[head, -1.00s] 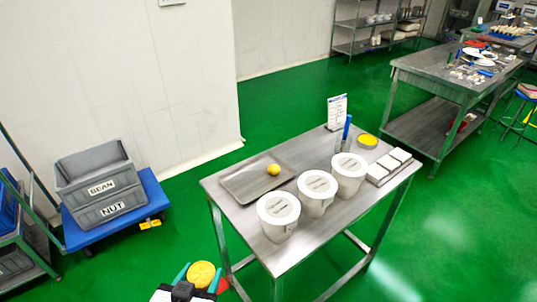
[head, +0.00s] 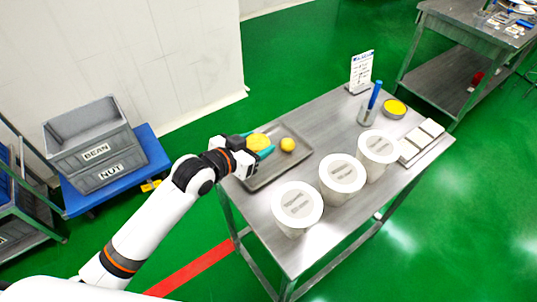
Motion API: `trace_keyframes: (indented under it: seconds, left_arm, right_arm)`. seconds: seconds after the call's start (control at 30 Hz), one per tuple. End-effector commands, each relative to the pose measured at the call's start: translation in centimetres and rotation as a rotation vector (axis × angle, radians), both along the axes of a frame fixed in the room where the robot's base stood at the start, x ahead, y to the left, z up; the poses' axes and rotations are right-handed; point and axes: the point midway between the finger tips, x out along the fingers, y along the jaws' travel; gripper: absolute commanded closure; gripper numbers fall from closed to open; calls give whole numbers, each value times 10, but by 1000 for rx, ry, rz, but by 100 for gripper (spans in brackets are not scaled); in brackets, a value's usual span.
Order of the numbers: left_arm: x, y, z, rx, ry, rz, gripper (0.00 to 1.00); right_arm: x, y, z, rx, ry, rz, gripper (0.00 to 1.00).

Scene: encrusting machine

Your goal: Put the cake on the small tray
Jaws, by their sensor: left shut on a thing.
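My left gripper (head: 262,149) reaches in from the left and is shut on a round yellow cake (head: 257,142). It holds the cake over the left part of the small grey metal tray (head: 268,183), which lies at the table's left end. I cannot tell whether the cake touches the tray. The fingers hide part of the cake, and the gripper hides the tray's left edge. My right gripper is not in view.
Three white lidded tubs (head: 342,178) stand on the metal table (head: 330,118) right of the tray. Behind them are a sign (head: 360,72), a cup with a blue-handled tool (head: 367,112), a yellow-filled bowl (head: 394,108) and white blocks (head: 421,143). Grey crates (head: 98,152) sit on a blue cart at left.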

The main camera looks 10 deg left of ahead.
Motion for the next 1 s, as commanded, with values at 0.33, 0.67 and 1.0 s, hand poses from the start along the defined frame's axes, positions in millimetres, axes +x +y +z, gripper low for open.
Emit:
trace_keyframes:
  seconds: [0.33,0.67,1.0]
  left_arm:
    - [25,11,-12,-4,4,-27,68]
    - [25,11,-56,-5,-2,-28,68]
    - [25,11,-91,-4,-3,-27,68]
  right_arm:
    - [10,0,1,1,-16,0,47]
    - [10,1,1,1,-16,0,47]
    - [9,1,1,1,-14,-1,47]
